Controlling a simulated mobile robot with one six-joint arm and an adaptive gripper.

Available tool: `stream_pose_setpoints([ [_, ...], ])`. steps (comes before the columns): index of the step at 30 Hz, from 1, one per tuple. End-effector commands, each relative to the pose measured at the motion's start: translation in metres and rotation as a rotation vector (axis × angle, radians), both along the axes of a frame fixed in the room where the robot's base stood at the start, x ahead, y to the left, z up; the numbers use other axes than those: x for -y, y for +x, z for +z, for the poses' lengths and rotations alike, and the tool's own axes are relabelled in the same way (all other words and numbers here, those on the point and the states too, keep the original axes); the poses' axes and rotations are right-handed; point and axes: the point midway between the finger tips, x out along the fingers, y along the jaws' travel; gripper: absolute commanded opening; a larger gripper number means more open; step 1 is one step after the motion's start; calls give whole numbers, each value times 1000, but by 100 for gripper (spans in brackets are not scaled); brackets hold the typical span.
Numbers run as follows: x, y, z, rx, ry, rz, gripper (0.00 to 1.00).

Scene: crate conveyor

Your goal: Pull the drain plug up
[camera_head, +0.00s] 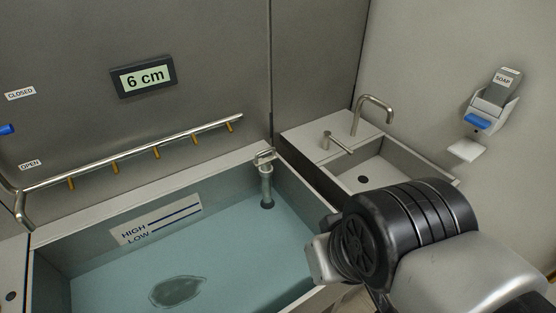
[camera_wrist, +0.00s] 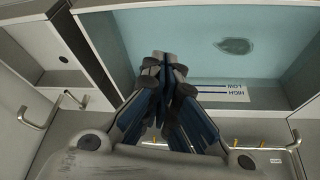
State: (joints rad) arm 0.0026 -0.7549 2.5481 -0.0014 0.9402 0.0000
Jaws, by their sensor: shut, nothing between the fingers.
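The drain plug (camera_head: 266,184) is an upright grey metal post with a small handle on top. It stands in the far right corner of the water-filled tub (camera_head: 130,204), its lower end in the water. My gripper's fingers (camera_wrist: 162,58) are shut and empty in the wrist view, above the tub's edge. The fingertips do not show clearly in the head view, where my wrist is to the right of and nearer than the plug. I cannot make out the plug in the wrist view; my fingers may hide it.
A display (camera_head: 142,76) reads 6 cm. A pipe with several nozzles (camera_head: 155,152) runs along the back wall. A small basin (camera_head: 388,168) with a tap (camera_head: 371,108) and a soap dispenser (camera_head: 494,101) are at right. A dark oval patch (camera_head: 178,291) shows in the water.

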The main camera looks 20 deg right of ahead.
Motion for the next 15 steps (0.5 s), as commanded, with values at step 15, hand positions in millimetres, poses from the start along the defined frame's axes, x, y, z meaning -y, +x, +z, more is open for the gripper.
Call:
stream_pose_setpoints([
  [15,-64,40,-9,-244,419,-233,0],
])
